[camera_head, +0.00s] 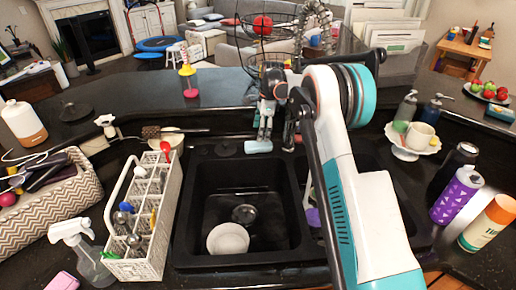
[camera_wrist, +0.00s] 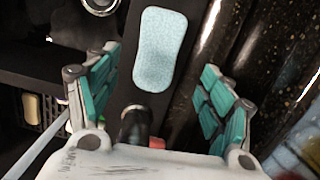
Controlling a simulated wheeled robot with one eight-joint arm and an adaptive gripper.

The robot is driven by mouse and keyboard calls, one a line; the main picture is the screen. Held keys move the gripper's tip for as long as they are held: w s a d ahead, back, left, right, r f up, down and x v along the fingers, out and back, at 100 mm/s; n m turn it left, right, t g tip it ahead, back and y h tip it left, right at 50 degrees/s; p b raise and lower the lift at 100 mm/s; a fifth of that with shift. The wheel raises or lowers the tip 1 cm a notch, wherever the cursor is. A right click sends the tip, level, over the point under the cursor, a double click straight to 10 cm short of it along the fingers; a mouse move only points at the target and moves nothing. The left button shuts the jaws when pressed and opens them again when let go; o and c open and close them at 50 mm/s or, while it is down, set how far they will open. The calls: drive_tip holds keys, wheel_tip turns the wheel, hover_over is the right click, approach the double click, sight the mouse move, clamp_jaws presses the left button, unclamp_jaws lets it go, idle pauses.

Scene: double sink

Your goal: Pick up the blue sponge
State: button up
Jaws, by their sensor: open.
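The blue sponge (camera_wrist: 160,48) is a pale blue, rounded block lying on a dark ledge in the wrist view, ahead of my gripper (camera_wrist: 160,75). Its open teal-padded fingers stand apart on either side of the sponge's line, with nothing between them. In the head view, the sponge (camera_head: 258,146) shows as a small pale blue block at the back rim of the sink, just below my gripper (camera_head: 275,135). The wrist view does not show clearly how far the fingertips are above the ledge.
The left sink basin (camera_head: 240,195) holds a white bowl (camera_head: 228,239). A white utensil rack (camera_head: 145,220) stands left of it. My arm covers much of the right basin. A white cake stand (camera_head: 413,147) with a cup, a purple bottle (camera_head: 457,195) and other bottles stand to the right.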

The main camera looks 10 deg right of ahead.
sight(259, 144)
drive_tip(key=shift+s+a+f+b, duration=0.15)
drive_tip(key=shift+f+b, duration=0.1)
drive_tip(key=shift+f, duration=0.8)
drive_tip(key=shift+w+a+f+b, duration=0.1)
drive_tip(key=shift+a+f+b, duration=0.15)
drive_tip(key=shift+f, duration=0.8)
drive_tip(key=shift+s+a+f+b, duration=0.1)
drive_tip(key=shift+f+b, duration=0.15)
drive_tip(key=shift+f, duration=0.8)
drive_tip(key=shift+r, duration=0.1)
drive_tip(key=c, duration=0.9)
